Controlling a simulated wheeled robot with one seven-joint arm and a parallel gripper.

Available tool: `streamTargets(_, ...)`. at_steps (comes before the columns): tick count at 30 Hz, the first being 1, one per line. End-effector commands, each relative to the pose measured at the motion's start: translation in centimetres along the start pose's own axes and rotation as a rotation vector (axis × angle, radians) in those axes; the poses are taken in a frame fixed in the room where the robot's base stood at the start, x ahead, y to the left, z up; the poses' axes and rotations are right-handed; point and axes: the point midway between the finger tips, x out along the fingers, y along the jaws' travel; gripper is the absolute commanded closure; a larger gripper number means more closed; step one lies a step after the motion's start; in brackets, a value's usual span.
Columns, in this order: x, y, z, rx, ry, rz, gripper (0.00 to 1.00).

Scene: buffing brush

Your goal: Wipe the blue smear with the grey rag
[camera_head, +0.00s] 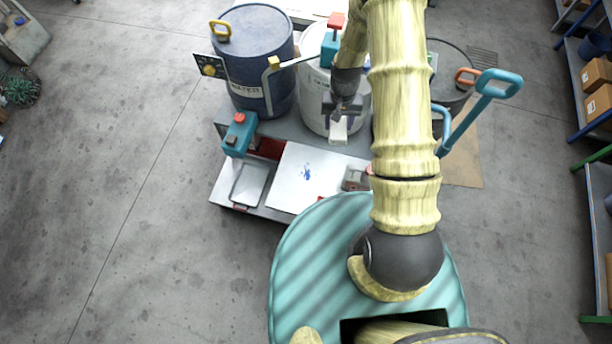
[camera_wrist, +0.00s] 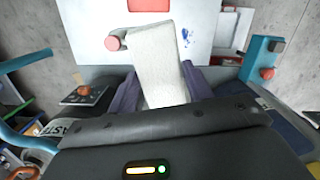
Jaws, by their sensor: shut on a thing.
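My gripper (camera_head: 342,106) is shut on the grey rag (camera_head: 338,132), a pale, light-grey folded strip. In the wrist view the rag (camera_wrist: 160,65) sits between the purple fingers of my gripper (camera_wrist: 161,88) and sticks out past them. The blue smear (camera_head: 306,173) is a small patch of blue marks on the white board (camera_head: 288,196). In the wrist view the smear (camera_wrist: 186,37) shows just right of the rag's far end, uncovered. In the head view the rag is beyond the board, near the white drum, apart from the smear.
A blue drum (camera_head: 264,75) and a white drum (camera_head: 312,100) stand behind the board. A teal box with a red button (camera_head: 238,134) and a shallow tray (camera_head: 249,185) are left of it. A small brownish block (camera_head: 355,178) is at the board's right edge.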

Motion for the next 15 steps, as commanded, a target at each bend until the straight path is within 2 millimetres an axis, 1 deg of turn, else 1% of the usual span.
streamTargets(1,1.9,-0.7,-0.1,0.051,0.000,-0.006,0.68)
streamTargets(9,7.7,-4.1,-0.5,0.476,0.001,-0.057,0.68)
streamTargets(15,11.8,-6.2,-0.8,0.805,0.001,-0.097,0.68)
